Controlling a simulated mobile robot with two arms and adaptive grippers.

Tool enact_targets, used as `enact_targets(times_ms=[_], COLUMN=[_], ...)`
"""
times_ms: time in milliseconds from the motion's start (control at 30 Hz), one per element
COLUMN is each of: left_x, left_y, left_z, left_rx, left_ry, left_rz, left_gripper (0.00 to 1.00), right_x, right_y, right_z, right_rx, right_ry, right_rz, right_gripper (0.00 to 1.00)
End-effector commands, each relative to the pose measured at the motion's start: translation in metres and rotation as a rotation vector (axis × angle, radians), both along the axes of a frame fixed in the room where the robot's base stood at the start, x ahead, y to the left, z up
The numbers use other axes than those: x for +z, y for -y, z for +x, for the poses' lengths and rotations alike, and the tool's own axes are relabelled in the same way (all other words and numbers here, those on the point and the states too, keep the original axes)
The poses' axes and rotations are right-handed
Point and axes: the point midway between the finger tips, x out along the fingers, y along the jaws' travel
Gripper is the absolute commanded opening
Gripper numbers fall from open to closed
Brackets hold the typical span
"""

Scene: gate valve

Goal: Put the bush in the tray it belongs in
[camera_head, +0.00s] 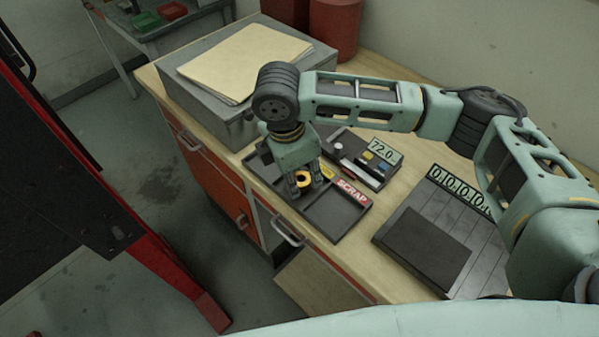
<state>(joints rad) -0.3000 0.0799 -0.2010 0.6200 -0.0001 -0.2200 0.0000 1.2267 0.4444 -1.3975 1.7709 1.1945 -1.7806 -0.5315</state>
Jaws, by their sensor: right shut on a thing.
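The bush (303,177) is a small yellow-bronze ring with a dark middle. My right gripper (303,185) points down and is shut on it, low over the left part of a dark divided tray (335,212) on the bench. I cannot tell whether the bush touches the tray floor. The tray's right compartment is empty and has a red SCRAP label (352,191) at its back edge. A yellow label (327,171) behind the left compartment is partly hidden by the gripper. My left gripper is not in view.
Behind the tray stands a device with a 72.0 display (382,150). A grey slatted board with a number strip (455,190) lies to the right. A grey box with folders (245,62) stands at the left. Red canisters (335,25) stand at the back.

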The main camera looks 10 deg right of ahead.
Motion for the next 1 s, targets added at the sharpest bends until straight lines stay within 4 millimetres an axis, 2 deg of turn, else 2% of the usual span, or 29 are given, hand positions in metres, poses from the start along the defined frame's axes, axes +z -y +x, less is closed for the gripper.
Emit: enact_targets(times_ms=[133,167,233,533,667,767,1000], left_x=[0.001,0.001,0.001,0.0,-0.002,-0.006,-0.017], left_y=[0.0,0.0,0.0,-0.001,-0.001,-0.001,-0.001], left_z=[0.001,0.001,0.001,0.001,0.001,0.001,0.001], left_rx=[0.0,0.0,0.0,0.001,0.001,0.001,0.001], left_ry=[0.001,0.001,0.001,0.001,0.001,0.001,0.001], left_rz=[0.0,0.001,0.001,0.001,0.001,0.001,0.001], left_gripper=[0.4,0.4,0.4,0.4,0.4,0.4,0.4], right_x=[-0.001,-0.003,-0.002,-0.002,0.007,0.021,0.073], right_y=[0.0,0.0,0.0,0.0,-0.001,-0.004,-0.012], right_z=[0.0,0.0,0.0,0.0,0.0,0.0,-0.002], right_rx=[0.0,0.0,0.0,0.0,0.0,0.002,0.002], right_ry=[0.0,-0.001,-0.001,0.0,0.002,0.003,0.004], right_rz=[0.0,0.0,0.0,0.0,0.001,0.002,0.002], right_gripper=[0.0,0.29,0.35,0.36,0.36,0.36,0.36])
